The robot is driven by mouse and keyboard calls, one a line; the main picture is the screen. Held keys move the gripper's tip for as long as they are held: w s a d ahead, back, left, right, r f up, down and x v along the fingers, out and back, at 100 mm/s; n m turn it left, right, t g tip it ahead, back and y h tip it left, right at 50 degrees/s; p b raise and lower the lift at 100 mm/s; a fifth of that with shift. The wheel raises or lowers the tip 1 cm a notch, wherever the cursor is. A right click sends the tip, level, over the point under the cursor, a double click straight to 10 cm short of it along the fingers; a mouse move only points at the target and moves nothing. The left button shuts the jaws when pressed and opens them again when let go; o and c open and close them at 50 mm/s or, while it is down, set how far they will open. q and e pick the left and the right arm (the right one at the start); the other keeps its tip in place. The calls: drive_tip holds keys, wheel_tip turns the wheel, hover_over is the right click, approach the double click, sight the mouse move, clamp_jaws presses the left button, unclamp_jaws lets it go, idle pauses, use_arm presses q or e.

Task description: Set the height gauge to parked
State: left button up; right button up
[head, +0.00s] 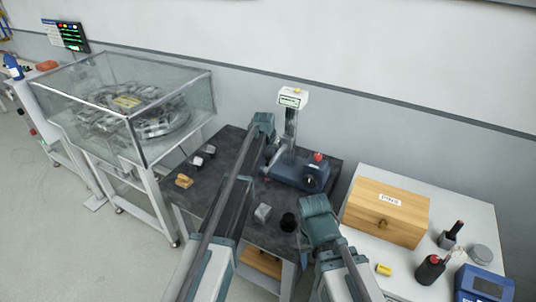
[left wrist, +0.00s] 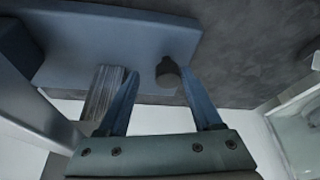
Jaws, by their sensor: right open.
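The height gauge stands at the back of the dark table; its display head (head: 292,98) tops a silver column (head: 290,128) over a blue base (head: 296,172). The display text is too small to read. My left gripper (head: 267,138) is beside the column, its fingertips partly hidden in the head view. In the left wrist view its two fingers (left wrist: 160,80) are apart, with a dark round knob (left wrist: 168,73) between and beyond the tips. I cannot tell whether they touch it. My right gripper (head: 318,206) is open near the table's right edge, clear of the gauge.
The dark table (head: 230,165) holds several small blocks at left, a grey block (head: 263,213) and a black cylinder (head: 288,222) near my right gripper. A wooden box (head: 387,212) stands on a white table at right. A glass-covered ring track (head: 140,105) is at left.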

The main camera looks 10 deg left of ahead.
use_arm(q)
drive_tip(key=shift+a, duration=0.2)
drive_tip(key=shift+r, duration=0.1)
drive_tip(key=shift+s+r+p, duration=0.1)
drive_tip(key=shift+r+p, duration=0.4)
drive_tip(key=shift+p, duration=0.1)
drive_tip(key=p+v, duration=1.1)
drive_tip(key=v, duration=0.1)
drive_tip(key=shift+s+r, duration=0.25)
